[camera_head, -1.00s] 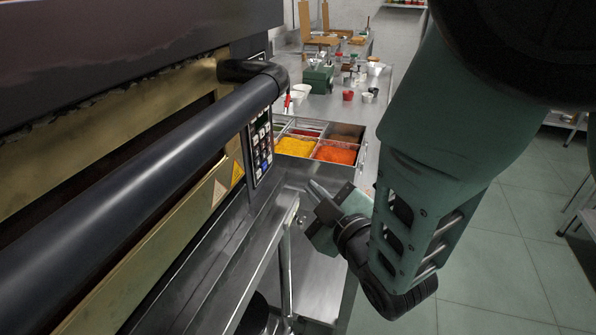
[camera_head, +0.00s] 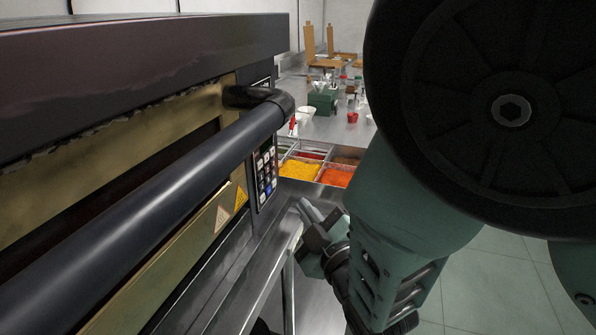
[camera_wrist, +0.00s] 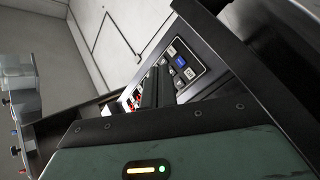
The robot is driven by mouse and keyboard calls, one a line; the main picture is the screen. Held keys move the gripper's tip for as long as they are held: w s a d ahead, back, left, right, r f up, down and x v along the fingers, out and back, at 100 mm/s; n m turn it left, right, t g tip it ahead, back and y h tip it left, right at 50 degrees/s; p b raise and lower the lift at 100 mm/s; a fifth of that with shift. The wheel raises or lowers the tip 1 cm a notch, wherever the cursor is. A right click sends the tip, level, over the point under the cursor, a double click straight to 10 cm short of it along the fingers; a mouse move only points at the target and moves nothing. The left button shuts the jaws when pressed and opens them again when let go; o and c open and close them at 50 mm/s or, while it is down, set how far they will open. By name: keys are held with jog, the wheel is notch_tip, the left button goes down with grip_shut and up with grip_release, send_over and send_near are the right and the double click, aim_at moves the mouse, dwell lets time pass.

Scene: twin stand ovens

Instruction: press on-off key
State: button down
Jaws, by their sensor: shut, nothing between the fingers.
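The oven's key panel (camera_head: 264,172) is a dark upright strip with rows of small keys, at the right end of the oven front. In the wrist view the panel (camera_wrist: 190,68) appears tilted, with a blue key (camera_wrist: 180,61) and pale keys; red and green marks show lower left. I cannot tell which key is the on-off key. My gripper (camera_head: 305,209) is shut and empty, below and right of the panel, apart from it in the head view. In the wrist view my dark fingers (camera_wrist: 157,88) hide part of the keys.
The oven's thick black handle bar (camera_head: 170,185) runs along the front, left of the panel. Food pans, yellow (camera_head: 299,171) and orange (camera_head: 335,177), sit in the counter behind my gripper. A green box (camera_head: 322,102) stands farther back. Open floor lies at the right.

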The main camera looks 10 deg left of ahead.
jog(key=shift+w+a, duration=0.15)
jog(key=shift+a, duration=1.15)
jog(key=shift+w+a, duration=0.15)
jog(key=shift+a, duration=1.1)
jog(key=shift+w+a, duration=0.1)
jog(key=shift+a, duration=0.3)
jog(key=shift+a, duration=0.3)
dwell(0.6)
jog(key=shift+d, duration=0.1)
jog(key=shift+d+b, duration=0.35)
jog(key=shift+d, duration=0.3)
jog(key=shift+s+d+b, duration=0.25)
jog(key=shift+d, duration=1)
jog(key=shift+s+d+b, duration=0.2)
jog(key=shift+d, duration=1.05)
